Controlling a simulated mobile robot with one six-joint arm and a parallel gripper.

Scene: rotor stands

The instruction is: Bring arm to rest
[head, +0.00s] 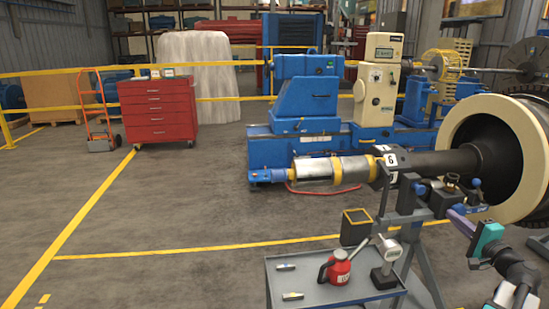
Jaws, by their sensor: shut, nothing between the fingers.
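My arm enters at the lower right, with a teal wrist part beside the large rotor. My gripper (456,217) is at its upper left end, close to the rotor shaft (435,163) and the stand. Its fingers are small and partly lost against the dark parts behind; it is shut and holds nothing. I cannot tell whether it touches the stand (408,212).
A grey cart (330,293) holds a red can (338,268), a gauge (388,258) and small tools. The rotor's cream ring (470,130) stands close to the arm. Blue machine (305,100) and red cabinet (158,110) stand behind. Floor at left is clear.

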